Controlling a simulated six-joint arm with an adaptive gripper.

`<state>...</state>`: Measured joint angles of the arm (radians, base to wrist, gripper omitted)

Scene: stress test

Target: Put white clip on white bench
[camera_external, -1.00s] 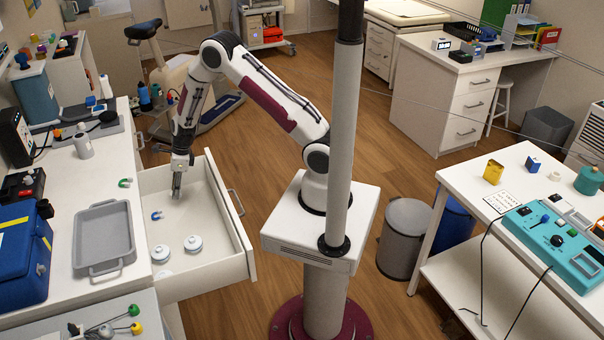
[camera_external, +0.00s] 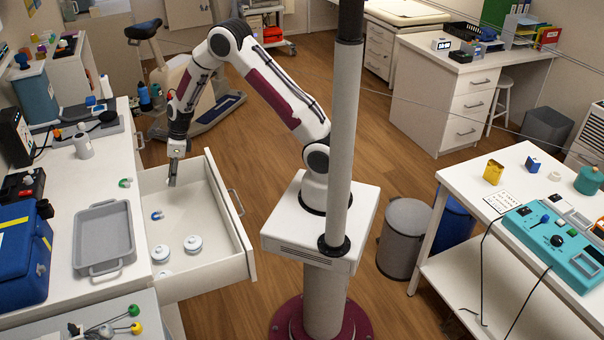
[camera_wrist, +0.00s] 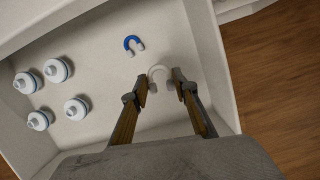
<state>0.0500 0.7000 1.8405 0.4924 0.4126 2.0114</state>
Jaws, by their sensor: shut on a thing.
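The white clip (camera_wrist: 157,71), a small U shape, is between my fingertips in the wrist view. My gripper (camera_wrist: 160,88) is shut on it, over the open white drawer (camera_external: 205,245). In the external view my gripper (camera_external: 172,181) is at the drawer's far end, and the clip is too small to make out clearly. A white worktop (camera_external: 95,180) lies left of the drawer. A white table (camera_external: 462,192) stands at the right. I cannot tell which is the white bench.
A blue clip (camera_wrist: 133,44) and several white round pots (camera_wrist: 75,107) lie in the drawer. A green clip (camera_external: 125,182) and a grey tray (camera_external: 104,238) are on the left worktop. A teal device (camera_external: 550,240) takes up much of the right table. A pole (camera_external: 343,140) stands near my base.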

